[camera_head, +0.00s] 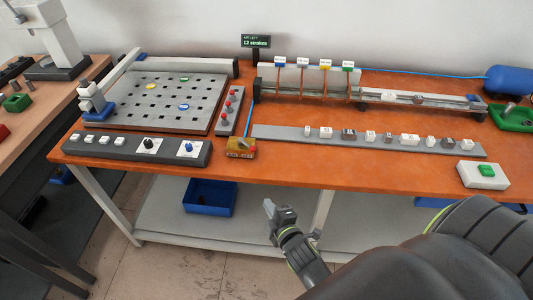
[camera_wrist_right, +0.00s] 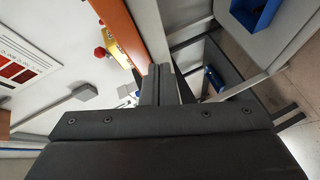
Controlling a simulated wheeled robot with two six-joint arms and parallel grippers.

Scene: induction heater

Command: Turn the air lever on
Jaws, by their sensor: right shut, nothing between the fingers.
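The air lever unit is a small yellow-brown block (camera_head: 241,148) at the front edge of the orange table, with a blue hose rising behind it. A red knob (camera_wrist_right: 100,52) shows beside the yellow block (camera_wrist_right: 118,48) in the right wrist view. The lever's exact position is too small to tell. My right gripper (camera_head: 269,208) is in front of the table and below its top, apart from the yellow block. Its fingers (camera_wrist_right: 158,84) are together with nothing between them. My left gripper is not in view.
The orange table's front edge (camera_head: 330,184) lies between my right gripper and the tabletop. A perforated plate (camera_head: 205,112), a button panel (camera_head: 160,150) and a long grey rail (camera_head: 280,132) flank the yellow block. A blue bin (camera_head: 210,197) sits on the shelf below.

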